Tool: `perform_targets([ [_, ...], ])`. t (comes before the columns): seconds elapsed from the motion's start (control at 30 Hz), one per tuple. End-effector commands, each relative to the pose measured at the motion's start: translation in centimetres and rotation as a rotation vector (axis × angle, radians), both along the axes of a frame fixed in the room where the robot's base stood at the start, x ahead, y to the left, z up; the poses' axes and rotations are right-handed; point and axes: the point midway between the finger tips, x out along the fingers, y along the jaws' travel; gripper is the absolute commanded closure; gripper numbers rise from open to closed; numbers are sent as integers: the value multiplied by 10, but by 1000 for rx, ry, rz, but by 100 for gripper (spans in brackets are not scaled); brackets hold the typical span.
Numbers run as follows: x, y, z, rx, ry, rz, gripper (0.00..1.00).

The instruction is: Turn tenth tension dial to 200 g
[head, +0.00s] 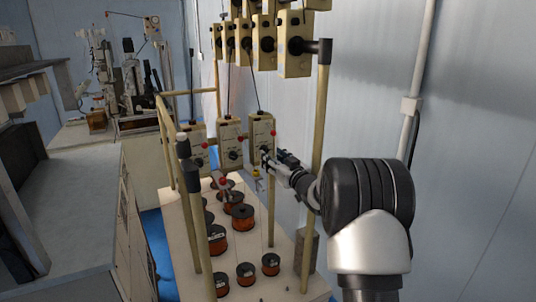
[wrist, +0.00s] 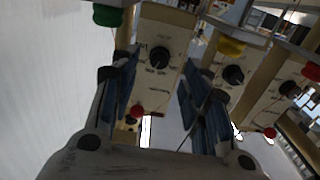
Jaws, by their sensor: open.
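A cream tension box (head: 262,128) with a black dial stands at the right end of the lower row in the head view. My gripper (head: 267,156) is at its front, partly covering the dial area. In the wrist view the black dial (wrist: 160,57) shows on the cream box face (wrist: 172,38), framed between the spread fingers of my gripper (wrist: 155,75). The gripper is open, and I cannot tell whether the fingers touch the dial. The scale marks around the dial are too small to read. No number marks this box as the tenth.
Neighbouring boxes (head: 231,143) carry similar dials and red knobs; one neighbour's dial (wrist: 233,75) is close to the right finger. More boxes (head: 294,45) hang above. Copper spools (head: 243,217) stand below on the bench. A wooden post (head: 317,125) stands right of the box.

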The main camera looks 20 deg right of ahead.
Motion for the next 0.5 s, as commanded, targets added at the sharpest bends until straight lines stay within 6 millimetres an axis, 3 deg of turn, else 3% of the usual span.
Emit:
perform_targets([
  [0.2,32,1,0,0,0,1,57],
  [0.5,43,2,0,-1,0,0,57],
])
